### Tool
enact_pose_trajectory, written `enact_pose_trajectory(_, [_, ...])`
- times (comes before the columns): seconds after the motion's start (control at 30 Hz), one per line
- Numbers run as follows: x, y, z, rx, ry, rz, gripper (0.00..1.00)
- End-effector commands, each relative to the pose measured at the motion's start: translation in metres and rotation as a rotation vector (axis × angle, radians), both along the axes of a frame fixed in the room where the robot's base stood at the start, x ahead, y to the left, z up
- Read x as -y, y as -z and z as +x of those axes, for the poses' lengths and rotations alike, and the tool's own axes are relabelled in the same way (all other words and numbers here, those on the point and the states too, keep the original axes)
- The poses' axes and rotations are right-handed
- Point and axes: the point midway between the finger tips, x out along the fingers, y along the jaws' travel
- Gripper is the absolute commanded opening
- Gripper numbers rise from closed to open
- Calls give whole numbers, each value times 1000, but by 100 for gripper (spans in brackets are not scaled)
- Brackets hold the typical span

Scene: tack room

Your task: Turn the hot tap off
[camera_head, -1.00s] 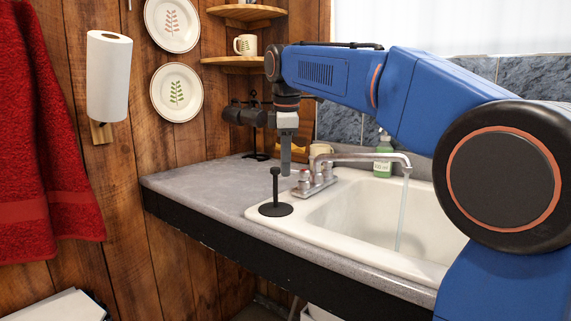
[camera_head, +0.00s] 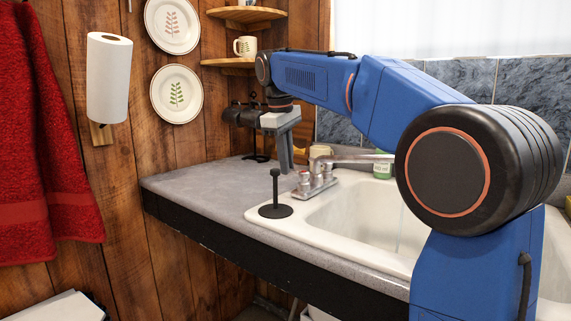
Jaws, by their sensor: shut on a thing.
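The tap (camera_head: 318,178) is a chrome mixer on the sink's back left rim. Its hot handle (camera_head: 303,177), with a red mark, is on the near left side. The spout runs right behind my arm, which hides its end. A faint thin stream of water (camera_head: 398,236) shows below it in the basin. My gripper (camera_head: 287,170) points down just left of the hot handle. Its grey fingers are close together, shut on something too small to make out. I cannot tell whether the fingertips touch the handle.
The white sink (camera_head: 320,225) lies to the right. The left counter (camera_head: 205,185) is clear.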

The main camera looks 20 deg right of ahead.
Motion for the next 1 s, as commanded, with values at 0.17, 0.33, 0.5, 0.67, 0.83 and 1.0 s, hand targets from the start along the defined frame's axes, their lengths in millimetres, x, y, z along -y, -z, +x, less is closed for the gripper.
enact_pose_trajectory(0.17, [3,0,4,1,92,0,0])
enact_pose_trajectory(0.33, [5,0,5,1,144,0,0])
enact_pose_trajectory(0.5, [6,0,6,1,165,1,0])
enact_pose_trajectory(0.67, [6,0,6,1,169,0,0])
enact_pose_trajectory(0.83, [6,0,6,1,169,0,0])
enact_pose_trajectory(1.0, [6,0,6,1,168,0,29])
